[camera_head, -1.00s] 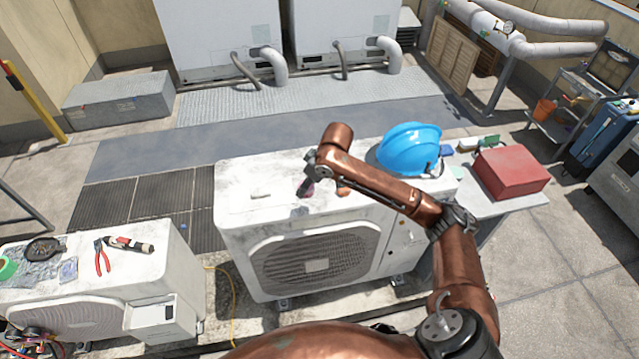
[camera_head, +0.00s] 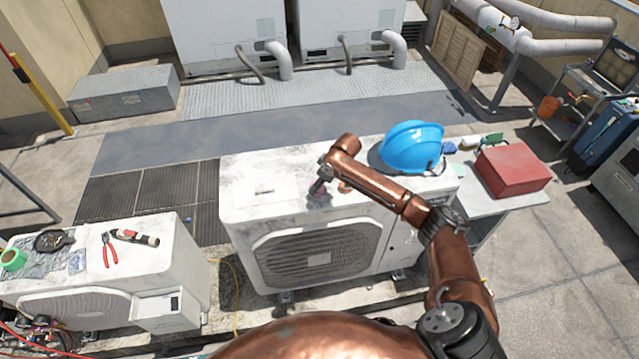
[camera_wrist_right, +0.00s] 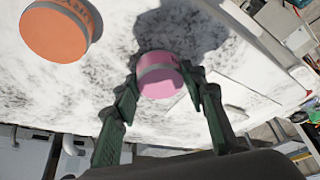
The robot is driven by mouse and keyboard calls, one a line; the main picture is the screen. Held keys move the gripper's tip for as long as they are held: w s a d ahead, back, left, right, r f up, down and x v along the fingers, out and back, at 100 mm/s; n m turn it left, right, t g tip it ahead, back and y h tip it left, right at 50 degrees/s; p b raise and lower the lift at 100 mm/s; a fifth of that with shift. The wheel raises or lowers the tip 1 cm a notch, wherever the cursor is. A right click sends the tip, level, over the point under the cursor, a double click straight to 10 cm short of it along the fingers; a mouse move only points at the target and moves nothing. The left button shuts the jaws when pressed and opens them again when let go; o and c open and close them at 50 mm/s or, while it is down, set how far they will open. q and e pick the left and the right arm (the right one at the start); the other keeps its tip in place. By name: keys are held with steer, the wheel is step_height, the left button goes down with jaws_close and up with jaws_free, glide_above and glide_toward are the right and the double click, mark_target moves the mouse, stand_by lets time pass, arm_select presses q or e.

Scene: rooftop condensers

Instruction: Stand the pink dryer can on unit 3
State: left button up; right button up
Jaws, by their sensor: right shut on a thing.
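The pink can (camera_wrist_right: 160,78) is between the two dark green fingers of my right gripper (camera_wrist_right: 163,100), which is shut on it. In the head view my right gripper (camera_head: 318,184) is over the top of the middle white condenser unit (camera_head: 250,205), with the pink can mostly hidden under it. The can is at or just above the white top; I cannot tell if it touches. An orange can (camera_wrist_right: 58,30) stands close by on the same top. I cannot read any unit number. My left gripper is not in view.
A blue helmet (camera_head: 411,147) lies at the right end of the same unit. A red box (camera_head: 512,168) sits on a side table beyond. Another white unit (camera_head: 180,250) at left carries pliers (camera_head: 109,250) and other tools. The middle unit's left top is mostly clear.

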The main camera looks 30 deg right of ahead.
steer(key=o, duration=1.2)
steer(key=shift+f, duration=0.1)
steer(key=shift+c, duration=0.2)
steer(key=b+v, duration=0.1)
steer(key=v, duration=1.1)
